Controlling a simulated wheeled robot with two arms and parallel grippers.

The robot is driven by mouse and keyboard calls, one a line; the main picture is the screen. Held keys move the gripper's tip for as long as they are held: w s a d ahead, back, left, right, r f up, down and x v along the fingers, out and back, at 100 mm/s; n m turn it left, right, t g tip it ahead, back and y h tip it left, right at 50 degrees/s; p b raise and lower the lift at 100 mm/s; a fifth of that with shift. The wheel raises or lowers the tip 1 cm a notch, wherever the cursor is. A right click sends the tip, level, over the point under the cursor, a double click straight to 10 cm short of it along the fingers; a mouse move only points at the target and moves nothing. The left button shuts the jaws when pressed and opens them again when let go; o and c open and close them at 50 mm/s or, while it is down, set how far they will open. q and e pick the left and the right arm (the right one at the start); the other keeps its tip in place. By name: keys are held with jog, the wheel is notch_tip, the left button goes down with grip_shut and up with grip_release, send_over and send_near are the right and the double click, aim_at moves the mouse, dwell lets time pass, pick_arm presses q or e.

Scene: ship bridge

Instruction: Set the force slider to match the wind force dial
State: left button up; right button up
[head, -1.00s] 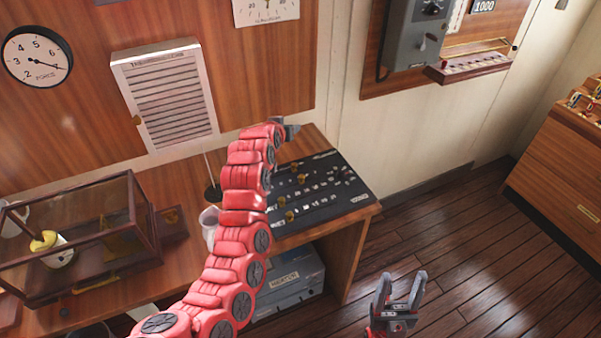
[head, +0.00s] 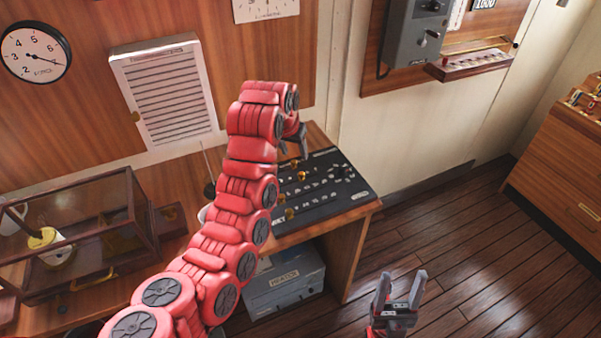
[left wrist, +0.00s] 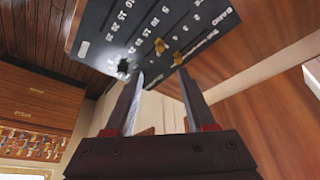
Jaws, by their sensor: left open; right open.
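The wind force dial (head: 36,52) is a round white face on the wall at the far left of the head view. Its needle points right and slightly down, just below the 6; the exact reading is too small to tell. The black slider panel (head: 348,198) lies on the desk, with several brass knobs (head: 303,176). In the left wrist view the panel (left wrist: 105,22) shows rows of numbers, a brass knob (left wrist: 160,45) and another brass knob (left wrist: 178,57). My left gripper (head: 303,143) is open above the panel's far edge, apparently touching nothing. My right gripper (head: 403,278) is open and empty.
A glass case (head: 75,235) stands on the desk at left. A louvered white board (head: 165,90) hangs on the wall behind. A grey box (head: 285,280) sits under the desk. My left arm hides part of the desk and the panel's left side. The floor at right is clear.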

aim_at(301, 173)
pick_arm(q)
jog(key=p+x, duration=0.3)
jog(key=x, duration=0.8)
jog(key=shift+w+d+f, duration=0.1)
jog(key=shift+w+f, duration=0.15)
jog(key=shift+x, duration=0.8)
jog(key=shift+s, duration=0.1)
grip_shut()
dwell(0.3)
